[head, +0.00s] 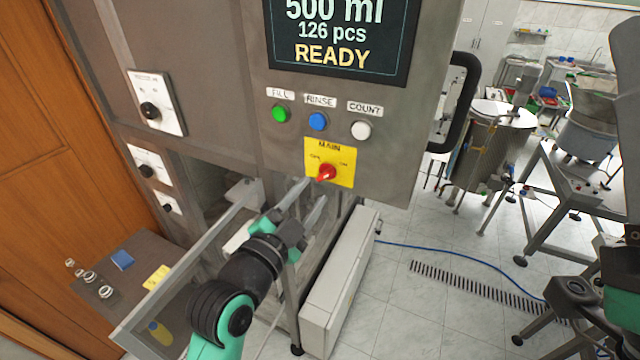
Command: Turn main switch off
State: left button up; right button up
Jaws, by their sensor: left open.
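The main switch is a red rotary knob (326,173) on a yellow plate (343,176) marked MAIN, at the bottom of the grey control panel. The plate has small labels at the upper left and upper right of the knob. The knob looks slanted toward the right label, but its exact angle is hard to tell. My left gripper (311,197) is open and empty just below and left of the knob. Its fingers point up toward the plate, and I see no clear contact. Only dark and green parts of my right arm show at the right edge, without fingertips.
Green (280,114), blue (318,121) and white (361,130) buttons sit above the switch. The screen (340,40) reads READY. A black handle (462,100) stands out at the panel's right. A long grey box (340,275) lies below.

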aim_at(324, 177)
pick_arm(q)
jog(key=shift+x, duration=2.35)
grip_shut()
